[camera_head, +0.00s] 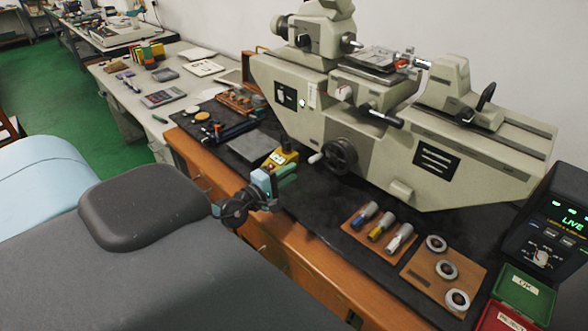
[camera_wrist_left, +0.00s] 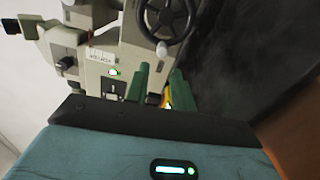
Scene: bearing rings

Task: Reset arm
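My left gripper (camera_head: 286,175) is above the front of the bench, near a small yellow device (camera_head: 284,158). Its two green fingers also show in the left wrist view (camera_wrist_left: 159,88), with a gap between them and nothing held in it. My right gripper is not in view. Three metal bearing rings, a far one (camera_head: 436,243), a middle one (camera_head: 446,269) and a near one (camera_head: 457,299), lie on a wooden board (camera_head: 420,279) at the right, well apart from my left gripper.
A large grey measuring machine (camera_head: 375,165) with a black handwheel (camera_head: 340,156) stands behind the gripper. Three cylindrical gauges lie on a wooden board (camera_head: 354,228). A green OK tray (camera_head: 541,297), a red reject tray (camera_head: 490,322) and a display box (camera_head: 562,225) are at right.

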